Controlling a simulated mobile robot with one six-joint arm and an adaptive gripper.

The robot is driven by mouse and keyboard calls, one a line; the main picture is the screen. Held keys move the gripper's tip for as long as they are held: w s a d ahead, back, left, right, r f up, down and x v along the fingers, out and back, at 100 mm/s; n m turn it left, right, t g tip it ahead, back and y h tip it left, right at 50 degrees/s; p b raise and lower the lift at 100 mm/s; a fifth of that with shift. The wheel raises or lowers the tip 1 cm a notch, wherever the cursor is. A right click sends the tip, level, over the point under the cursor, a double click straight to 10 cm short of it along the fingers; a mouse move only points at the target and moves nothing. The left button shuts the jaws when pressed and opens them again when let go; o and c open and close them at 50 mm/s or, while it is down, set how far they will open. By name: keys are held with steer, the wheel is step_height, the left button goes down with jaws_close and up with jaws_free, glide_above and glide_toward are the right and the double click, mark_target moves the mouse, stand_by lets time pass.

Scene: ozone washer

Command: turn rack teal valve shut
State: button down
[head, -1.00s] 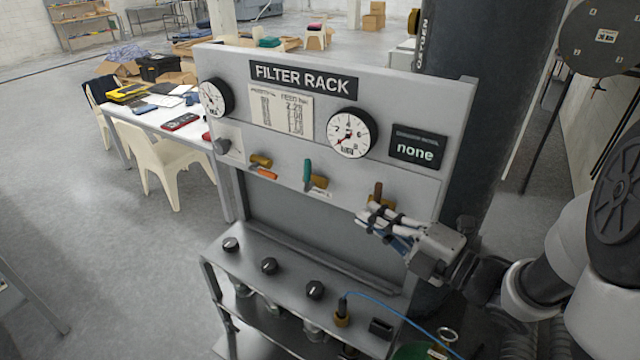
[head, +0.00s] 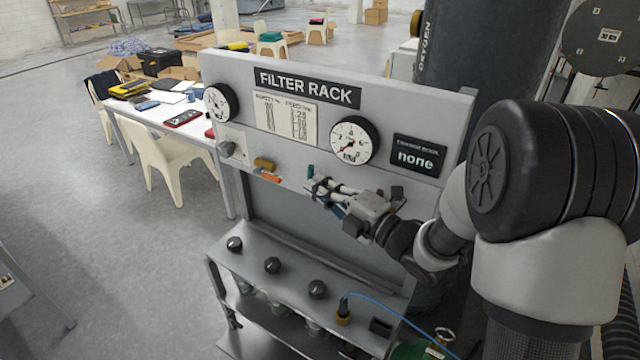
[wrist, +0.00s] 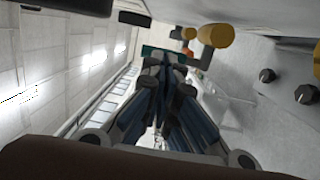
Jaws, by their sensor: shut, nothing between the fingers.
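The teal valve handle (head: 310,171) is on the front panel of the filter rack (head: 370,110). In the head view only its upper tip shows, pointing up; my gripper hides the rest. In the wrist view the teal handle (wrist: 150,50) lies across the picture just beyond my fingertips. My gripper (head: 314,186) is shut and empty, its tips at or very near the handle. I cannot tell whether they touch. A brass valve body (wrist: 214,36) shows to the right of the fingertips in the wrist view.
An orange-handled valve (head: 270,178) is to the left on the panel. Another valve handle (head: 397,197) is partly hidden behind my gripper. Dark knobs (head: 272,265) and a blue cable (head: 390,303) are on the shelf below. Pressure gauges (head: 352,141) sit above.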

steer(key=shift+w, duration=0.1)
stand_by(0.3)
steer(key=b, duration=0.2)
steer(key=shift+w+a+r+b, duration=0.2)
steer(key=shift+a+r+b, duration=0.1)
steer(key=shift+a, duration=0.05)
